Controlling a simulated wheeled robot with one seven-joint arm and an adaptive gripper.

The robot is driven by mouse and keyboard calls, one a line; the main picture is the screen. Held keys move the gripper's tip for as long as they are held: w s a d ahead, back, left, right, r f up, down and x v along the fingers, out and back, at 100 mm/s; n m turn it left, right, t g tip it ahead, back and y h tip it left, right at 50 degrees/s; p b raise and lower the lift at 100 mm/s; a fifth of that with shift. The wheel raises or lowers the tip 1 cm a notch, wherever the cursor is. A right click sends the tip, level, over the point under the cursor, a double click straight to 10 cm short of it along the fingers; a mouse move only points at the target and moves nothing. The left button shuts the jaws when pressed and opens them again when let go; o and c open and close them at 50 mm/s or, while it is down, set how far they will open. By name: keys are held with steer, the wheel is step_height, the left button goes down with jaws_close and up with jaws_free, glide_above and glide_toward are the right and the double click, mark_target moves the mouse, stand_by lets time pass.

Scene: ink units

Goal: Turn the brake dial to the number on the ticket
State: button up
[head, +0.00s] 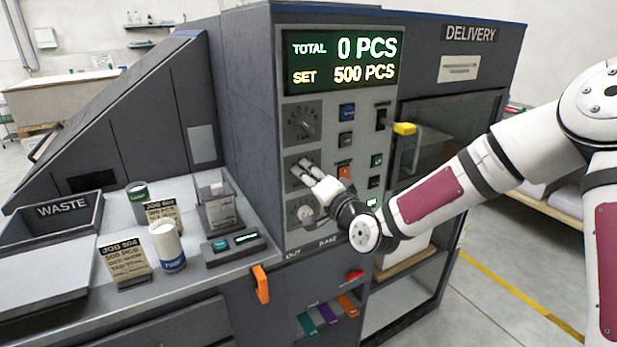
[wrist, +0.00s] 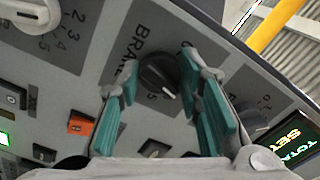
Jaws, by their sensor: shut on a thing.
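The brake dial (wrist: 158,73) is a round black knob with a white mark, on a grey plate lettered BRAKE. In the wrist view its mark points down and right; I cannot read which number it meets. My gripper (wrist: 160,80) has its green-padded fingers on either side of the knob, shut on it. In the head view my gripper (head: 302,172) is at the middle dial plate and hides most of the knob. A job ticket (head: 122,262) stands on the bench at the left, reading JOB 504 and 500 PCS; its lower lines are too blurred to read.
Another dial (head: 303,122) is above, and a white knob (wrist: 30,14) is beside the brake dial. Buttons and a yellow handle (head: 404,129) are to the right.

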steer(key=o, duration=1.2)
steer(key=shift+c, duration=0.2)
steer(key=v, duration=1.2)
steer(key=shift+f, duration=0.1)
